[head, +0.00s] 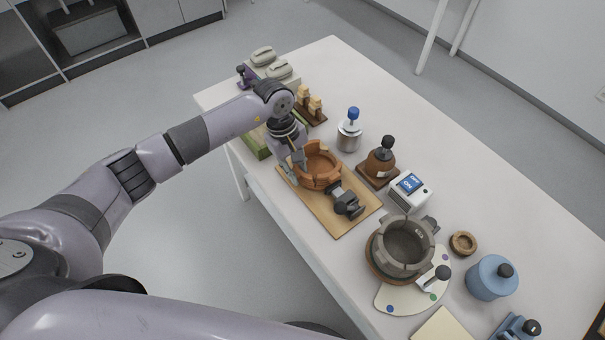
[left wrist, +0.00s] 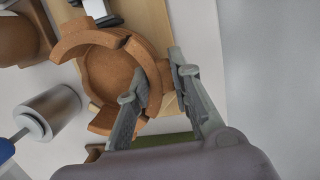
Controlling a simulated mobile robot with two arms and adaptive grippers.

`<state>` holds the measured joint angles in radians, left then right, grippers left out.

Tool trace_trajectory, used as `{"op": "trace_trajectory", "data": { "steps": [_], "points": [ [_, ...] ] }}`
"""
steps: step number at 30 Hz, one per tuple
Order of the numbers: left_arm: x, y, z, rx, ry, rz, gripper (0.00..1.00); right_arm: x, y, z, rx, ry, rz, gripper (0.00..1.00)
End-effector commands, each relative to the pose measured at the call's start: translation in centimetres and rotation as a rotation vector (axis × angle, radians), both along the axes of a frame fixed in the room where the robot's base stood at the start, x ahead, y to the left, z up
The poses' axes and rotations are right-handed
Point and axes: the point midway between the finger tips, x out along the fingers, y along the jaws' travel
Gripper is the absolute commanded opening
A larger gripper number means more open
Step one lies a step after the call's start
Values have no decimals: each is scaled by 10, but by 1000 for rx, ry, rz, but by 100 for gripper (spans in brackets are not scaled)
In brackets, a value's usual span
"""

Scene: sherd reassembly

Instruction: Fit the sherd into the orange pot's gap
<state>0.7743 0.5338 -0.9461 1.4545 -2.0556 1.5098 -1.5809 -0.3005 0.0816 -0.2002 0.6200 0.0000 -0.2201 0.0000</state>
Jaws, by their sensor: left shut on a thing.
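The orange pot (head: 319,174) stands on a wooden board on the table, and it also shows in the left wrist view (left wrist: 108,68). My left gripper (head: 297,170) is at the pot's near left side, pointing down. In the left wrist view my left gripper (left wrist: 157,65) has one finger inside the pot's ring and one outside, shut on the sherd (left wrist: 149,68), a curved orange-brown wall piece. The sherd lies along the pot's wall line with a visible step at its upper end. Whether it is fully seated cannot be told. My right gripper is out of view.
The wooden board (head: 340,221) carries a dark clamp-like tool (head: 347,202) close to the pot. A metal jar with a blue knob (head: 349,134), a brown stamp (head: 380,166) and a white display box (head: 409,193) stand behind. A grey segmented ring (head: 403,246) is at right.

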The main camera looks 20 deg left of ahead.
Motion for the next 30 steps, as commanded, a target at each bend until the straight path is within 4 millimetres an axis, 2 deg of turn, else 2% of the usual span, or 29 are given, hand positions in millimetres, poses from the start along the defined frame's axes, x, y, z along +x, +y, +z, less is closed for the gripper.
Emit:
{"op": "trace_trajectory", "data": {
  "steps": [5, 30],
  "points": [
    [0, 0, 5, 0, -2, -1, 0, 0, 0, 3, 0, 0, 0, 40],
    [0, 0, 55, 0, -1, 0, 0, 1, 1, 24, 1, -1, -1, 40]
  ]
}}
